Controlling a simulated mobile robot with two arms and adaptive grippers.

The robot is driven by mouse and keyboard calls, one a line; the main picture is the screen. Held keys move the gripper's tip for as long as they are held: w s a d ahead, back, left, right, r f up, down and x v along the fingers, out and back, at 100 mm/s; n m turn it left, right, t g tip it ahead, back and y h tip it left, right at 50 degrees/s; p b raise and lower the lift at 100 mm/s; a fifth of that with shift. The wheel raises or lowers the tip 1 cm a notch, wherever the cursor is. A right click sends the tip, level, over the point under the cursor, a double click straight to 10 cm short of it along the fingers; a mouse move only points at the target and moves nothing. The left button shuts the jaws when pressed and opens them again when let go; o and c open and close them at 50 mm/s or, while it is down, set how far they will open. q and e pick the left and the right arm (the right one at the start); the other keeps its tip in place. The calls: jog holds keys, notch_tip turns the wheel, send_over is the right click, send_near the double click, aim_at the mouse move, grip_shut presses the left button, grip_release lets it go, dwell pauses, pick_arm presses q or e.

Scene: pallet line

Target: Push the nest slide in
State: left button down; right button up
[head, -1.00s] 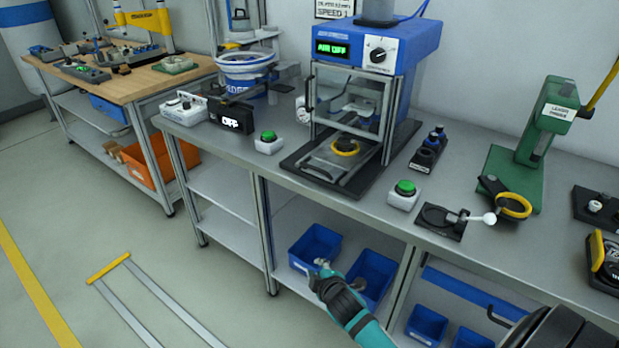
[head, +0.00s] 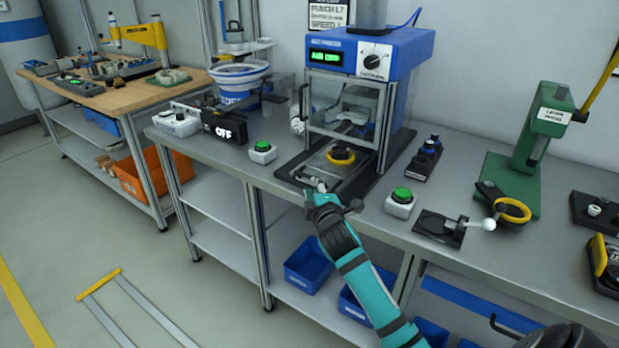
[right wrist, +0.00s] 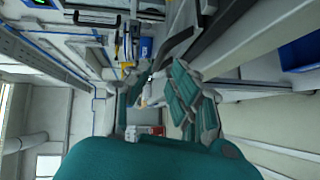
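The nest slide (head: 320,169) is a grey plate on the dark base of the blue press (head: 398,57). It lies low in the press's clear-guarded frame, its front part reaching towards the bench edge. A yellow ring (head: 341,154) with a dark centre sits on it. My right gripper (head: 318,187) is at the slide's front end, near the bench edge. Whether it touches the slide is unclear. In the right wrist view a gap shows between the fingers (right wrist: 158,80), with nothing clearly held. My left gripper is not in view.
Green buttons stand left (head: 263,152) and right (head: 401,200) of the press. A lever fixture (head: 440,226) and a green hand press (head: 520,165) are further right. A box reading OFF (head: 226,130) is at left. Blue bins (head: 312,265) sit below the bench.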

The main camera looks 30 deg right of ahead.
aim_at(310, 176)
jog(key=x, duration=0.7)
jog(key=shift+w, duration=0.15)
grip_shut()
